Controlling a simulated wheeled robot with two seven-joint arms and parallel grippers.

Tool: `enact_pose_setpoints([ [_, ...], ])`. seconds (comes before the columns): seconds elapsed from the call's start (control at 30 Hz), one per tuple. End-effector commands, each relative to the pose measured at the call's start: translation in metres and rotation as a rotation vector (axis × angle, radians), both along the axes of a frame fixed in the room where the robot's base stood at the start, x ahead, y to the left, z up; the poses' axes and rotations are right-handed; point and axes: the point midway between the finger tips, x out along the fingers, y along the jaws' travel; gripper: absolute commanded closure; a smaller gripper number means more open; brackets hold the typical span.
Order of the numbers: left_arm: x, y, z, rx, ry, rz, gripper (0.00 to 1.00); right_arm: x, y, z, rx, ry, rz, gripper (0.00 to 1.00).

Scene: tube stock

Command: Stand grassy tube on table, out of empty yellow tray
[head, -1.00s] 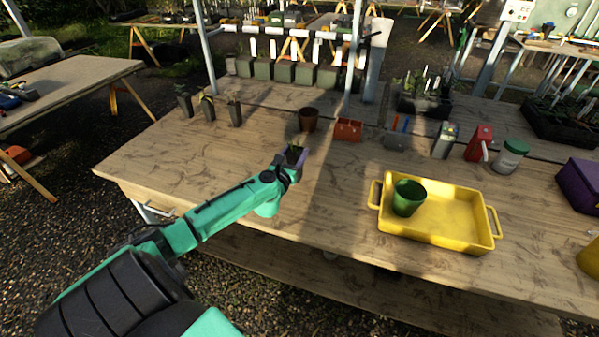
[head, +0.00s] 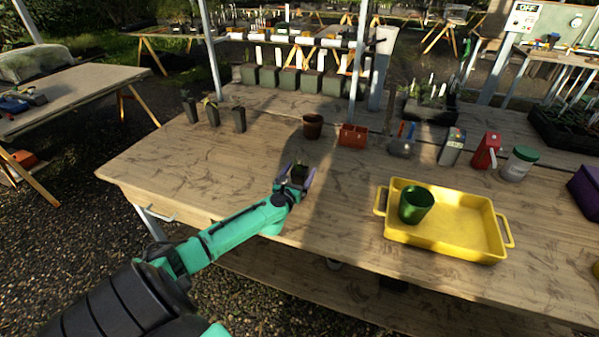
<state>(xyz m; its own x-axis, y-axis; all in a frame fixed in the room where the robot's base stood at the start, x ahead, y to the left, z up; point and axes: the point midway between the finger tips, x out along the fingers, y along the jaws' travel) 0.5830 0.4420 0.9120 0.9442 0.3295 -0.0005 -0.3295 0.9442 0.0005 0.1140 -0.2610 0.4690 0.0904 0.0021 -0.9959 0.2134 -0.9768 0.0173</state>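A dark square tube with a small green plant (head: 299,175) is in front of the brown round pot, near the middle of the table (head: 230,165). It looks upright and at or very near the tabletop; its base is hard to see. My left gripper (head: 298,179) is around it, with purple-grey fingers spread on either side, seemingly open. The yellow tray (head: 465,240) lies to the right, apart from the tube, with a green round pot (head: 416,206) in its left part. My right gripper is not in view.
Several plant tubes (head: 211,114) stand at the back left. The brown pot (head: 313,126), a red-orange container (head: 353,135), a red bottle (head: 486,150) and a white jar with green lid (head: 517,166) line the back. The table left of my gripper is clear.

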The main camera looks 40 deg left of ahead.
Motion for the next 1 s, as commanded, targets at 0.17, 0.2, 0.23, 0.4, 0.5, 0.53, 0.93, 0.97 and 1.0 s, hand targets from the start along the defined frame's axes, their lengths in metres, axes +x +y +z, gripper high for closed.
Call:
enact_pose_setpoints([
  [0.17, -0.002, -0.001, 0.004, 0.0, 0.001, -0.001, 0.08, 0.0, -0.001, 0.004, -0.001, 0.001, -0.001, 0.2],
  [0.2, -0.006, -0.002, 0.003, -0.001, 0.002, -0.002, 0.08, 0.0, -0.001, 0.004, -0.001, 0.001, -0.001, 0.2],
  [0.23, -0.01, -0.003, 0.002, -0.001, 0.003, -0.001, 0.08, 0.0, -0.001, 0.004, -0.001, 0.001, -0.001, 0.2],
  [0.4, -0.039, -0.014, 0.002, 0.0, 0.004, -0.002, 0.08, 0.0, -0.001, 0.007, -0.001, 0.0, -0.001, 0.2],
  [0.5, -0.058, -0.021, 0.003, 0.0, 0.003, -0.002, 0.08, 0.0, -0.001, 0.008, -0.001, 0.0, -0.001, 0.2],
  [0.53, -0.065, -0.023, 0.002, -0.001, 0.005, -0.003, 0.08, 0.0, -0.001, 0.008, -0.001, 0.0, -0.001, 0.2],
  [0.93, -0.114, -0.039, 0.003, 0.0, 0.0, 0.001, 0.08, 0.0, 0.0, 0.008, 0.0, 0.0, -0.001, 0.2],
  [0.97, -0.114, -0.04, 0.003, 0.0, -0.001, 0.001, 0.08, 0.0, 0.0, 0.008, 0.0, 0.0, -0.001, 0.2],
  [1.0, -0.114, -0.04, 0.004, 0.0, -0.001, 0.001, 0.08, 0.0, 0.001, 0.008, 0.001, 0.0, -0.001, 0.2],
])
